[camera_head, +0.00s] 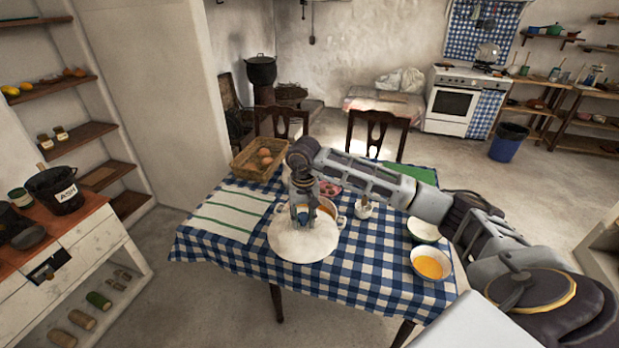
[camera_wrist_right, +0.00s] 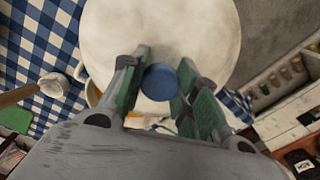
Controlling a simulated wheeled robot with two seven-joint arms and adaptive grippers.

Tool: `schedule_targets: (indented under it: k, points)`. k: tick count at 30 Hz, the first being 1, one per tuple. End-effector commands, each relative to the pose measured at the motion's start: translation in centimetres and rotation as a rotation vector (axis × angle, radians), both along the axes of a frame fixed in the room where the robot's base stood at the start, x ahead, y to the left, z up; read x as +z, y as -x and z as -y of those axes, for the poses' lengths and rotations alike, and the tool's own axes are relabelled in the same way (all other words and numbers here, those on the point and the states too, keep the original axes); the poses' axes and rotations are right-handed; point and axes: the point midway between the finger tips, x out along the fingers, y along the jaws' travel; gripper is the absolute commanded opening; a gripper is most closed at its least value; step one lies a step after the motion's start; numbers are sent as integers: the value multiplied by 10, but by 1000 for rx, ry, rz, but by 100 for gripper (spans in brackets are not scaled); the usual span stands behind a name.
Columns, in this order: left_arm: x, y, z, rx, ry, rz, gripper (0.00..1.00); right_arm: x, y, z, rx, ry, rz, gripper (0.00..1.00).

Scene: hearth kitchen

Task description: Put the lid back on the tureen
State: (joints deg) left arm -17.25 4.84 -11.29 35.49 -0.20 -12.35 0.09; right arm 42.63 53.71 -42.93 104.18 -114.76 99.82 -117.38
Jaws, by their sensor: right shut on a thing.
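The lid (camera_head: 297,243) is a wide, pale, round disc with a blue knob. My right gripper (camera_head: 303,214) is shut on that blue knob (camera_wrist_right: 160,83), with green finger pads on both sides of it. The lid is held in front of the tureen (camera_head: 341,221) in the head view and hides much of it. Part of the tureen's orange-brown inside and a side handle show behind the lid. The lid is off to the near left of the tureen's opening, not seated on it. It also fills the upper middle of the wrist view (camera_wrist_right: 150,30). My left gripper is not in view.
A checked cloth covers the table (camera_head: 372,265). A basket of eggs (camera_head: 246,160) and a striped towel (camera_head: 228,211) lie left. Two bowls, one with orange contents (camera_head: 431,276), stand at the right edge.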

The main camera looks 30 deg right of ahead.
Motion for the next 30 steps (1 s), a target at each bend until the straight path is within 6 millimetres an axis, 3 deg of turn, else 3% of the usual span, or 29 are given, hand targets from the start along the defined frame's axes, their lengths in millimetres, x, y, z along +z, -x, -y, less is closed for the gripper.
schedule_targets:
  k: [7,30]
  points:
    - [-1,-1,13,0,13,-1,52,8,-8,16,-270,-11,1,0]
    - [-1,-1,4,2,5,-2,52,9,-7,28,-983,-13,-26,0]
